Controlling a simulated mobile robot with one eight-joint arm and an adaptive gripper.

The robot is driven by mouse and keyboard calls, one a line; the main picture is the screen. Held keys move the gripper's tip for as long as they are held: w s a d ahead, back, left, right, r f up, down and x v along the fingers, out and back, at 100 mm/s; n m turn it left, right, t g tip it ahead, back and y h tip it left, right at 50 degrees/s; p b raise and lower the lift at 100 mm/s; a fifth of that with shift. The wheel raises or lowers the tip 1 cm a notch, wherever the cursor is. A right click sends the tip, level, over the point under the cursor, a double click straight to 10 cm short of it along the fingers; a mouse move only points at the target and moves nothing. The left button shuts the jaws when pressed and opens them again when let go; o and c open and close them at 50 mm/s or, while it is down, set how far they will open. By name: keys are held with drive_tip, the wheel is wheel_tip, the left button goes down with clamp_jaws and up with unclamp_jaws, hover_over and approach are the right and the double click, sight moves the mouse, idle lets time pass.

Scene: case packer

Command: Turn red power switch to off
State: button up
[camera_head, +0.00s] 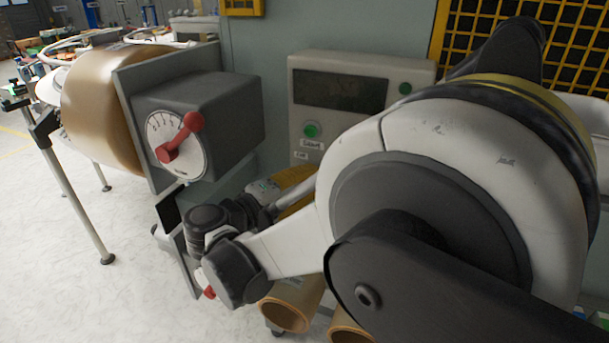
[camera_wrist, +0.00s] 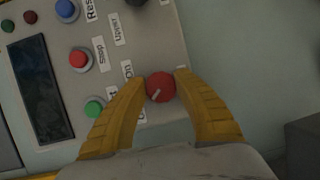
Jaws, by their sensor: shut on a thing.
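The red power switch (camera_wrist: 160,87) is a round red knob near the edge of the light grey control panel (camera_wrist: 160,40) in the wrist view. A short pale pointer mark on it slants toward the lower left of that view. My gripper (camera_wrist: 161,85) has its two yellow fingers on either side of the knob and is shut on it. White labels sit around the knob; one seems to read "On", the rest are partly hidden by the fingers. In the head view my arm hides the switch, and only part of the control panel (camera_head: 407,72) shows.
In the wrist view, a blue button (camera_wrist: 66,9), a red stop button (camera_wrist: 80,59) and a green button (camera_wrist: 94,107) lie left of the switch, beside a dark screen (camera_wrist: 40,88). In the head view a dark box with a red-handled dial (camera_head: 182,140) stands left of my arm.

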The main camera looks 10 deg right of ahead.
idle(0.4)
drive_tip(key=o, duration=1.2)
drive_tip(key=shift+c, duration=0.2)
drive_tip(key=v, duration=1.2)
drive_tip(key=shift+d, duration=0.15)
